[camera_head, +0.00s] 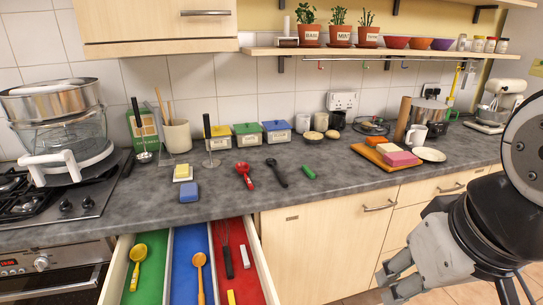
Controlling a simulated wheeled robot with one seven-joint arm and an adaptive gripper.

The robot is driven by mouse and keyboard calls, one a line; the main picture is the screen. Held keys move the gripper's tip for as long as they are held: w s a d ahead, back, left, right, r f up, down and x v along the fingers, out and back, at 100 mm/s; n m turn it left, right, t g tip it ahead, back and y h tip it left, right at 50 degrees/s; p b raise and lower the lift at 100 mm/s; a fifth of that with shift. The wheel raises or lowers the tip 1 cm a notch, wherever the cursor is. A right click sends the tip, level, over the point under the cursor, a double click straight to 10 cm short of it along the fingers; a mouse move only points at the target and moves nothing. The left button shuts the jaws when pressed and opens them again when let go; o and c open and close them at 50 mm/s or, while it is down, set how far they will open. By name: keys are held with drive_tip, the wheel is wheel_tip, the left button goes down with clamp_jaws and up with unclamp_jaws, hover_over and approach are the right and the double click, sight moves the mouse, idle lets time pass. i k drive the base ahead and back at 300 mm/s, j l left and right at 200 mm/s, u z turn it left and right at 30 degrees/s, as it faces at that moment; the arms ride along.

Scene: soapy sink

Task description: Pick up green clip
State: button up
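A small green object, which looks like the green clip (308,172), lies on the grey countertop near its front edge, to the right of a black spoon. Nothing touches it. My gripper (385,285) is at the lower right, in front of the cabinets and below the counter edge, well to the right of the clip and nearer to the camera. Its two grey fingers stand apart with nothing seen between them.
A cutting board (370,156) with blocks is to the right. An open drawer (262,262) with coloured compartments juts out below. A shelf (350,51) hangs above.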

sight(311, 175)
drive_tip(key=i+l+u, duration=0.2)
drive_tip(key=i+l, duration=0.3)
drive_tip(key=i, duration=0.3)
drive_tip(key=i+l+u, duration=0.2)
drive_tip(key=i+l, duration=0.45)
drive_tip(key=i, duration=0.1)
